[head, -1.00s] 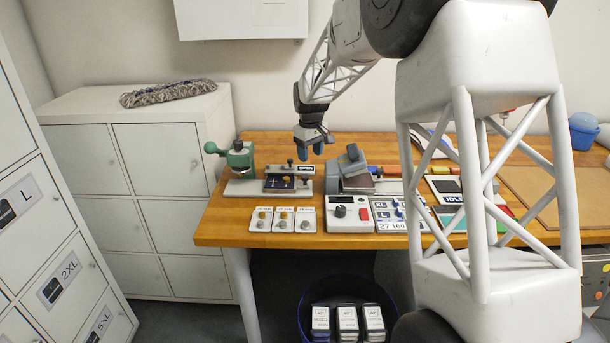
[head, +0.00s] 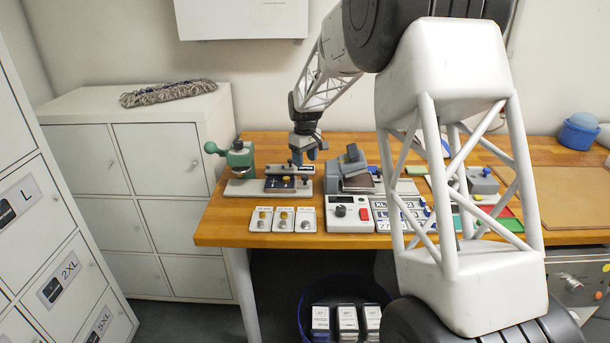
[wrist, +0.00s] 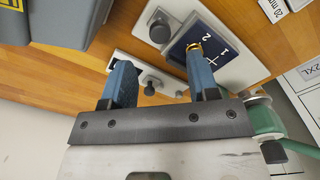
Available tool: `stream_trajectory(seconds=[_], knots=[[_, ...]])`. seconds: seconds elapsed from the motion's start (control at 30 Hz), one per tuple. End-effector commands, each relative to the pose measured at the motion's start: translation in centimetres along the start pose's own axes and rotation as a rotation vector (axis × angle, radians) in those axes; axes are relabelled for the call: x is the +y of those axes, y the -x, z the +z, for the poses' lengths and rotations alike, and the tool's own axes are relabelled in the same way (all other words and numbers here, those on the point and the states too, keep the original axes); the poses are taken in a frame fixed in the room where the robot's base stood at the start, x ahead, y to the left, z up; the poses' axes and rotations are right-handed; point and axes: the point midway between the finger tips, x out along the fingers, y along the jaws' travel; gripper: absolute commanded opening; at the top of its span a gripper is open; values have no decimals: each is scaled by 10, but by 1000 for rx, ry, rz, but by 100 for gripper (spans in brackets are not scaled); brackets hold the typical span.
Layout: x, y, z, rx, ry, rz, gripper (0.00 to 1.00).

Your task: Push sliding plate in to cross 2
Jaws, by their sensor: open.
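The sliding plate (head: 280,185) is dark blue and lies on the grey fixture at the left of the bench. In the wrist view the plate (wrist: 218,40) shows white marks 1 and 2 and a cross, with a small brass ring near the 2. My gripper (head: 308,157) is just above and behind the right end of this fixture, pointing down. In the wrist view my gripper (wrist: 158,62) is open with nothing between its blue fingers. The right finger overlaps the plate's edge near the ring; whether it touches cannot be told.
A green-handled press (head: 238,158) stands at the fixture's left end. A grey device (head: 350,168) stands close to the right of my gripper. Several small cards with knobs (head: 283,220) and a white control box (head: 349,214) lie in front. A storage bin (head: 312,293) is below the bench.

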Motion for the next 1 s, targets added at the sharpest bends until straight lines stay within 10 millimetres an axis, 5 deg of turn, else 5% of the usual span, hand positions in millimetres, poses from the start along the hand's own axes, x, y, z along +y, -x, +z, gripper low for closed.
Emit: stream_trajectory(seconds=[0.5, 0.97, 1.0], knots=[[0, -57, 0, -2, 0, -1, 55], [0, -65, 0, -1, 0, 0, 55], [0, -65, 0, -1, 0, 0, 48]])
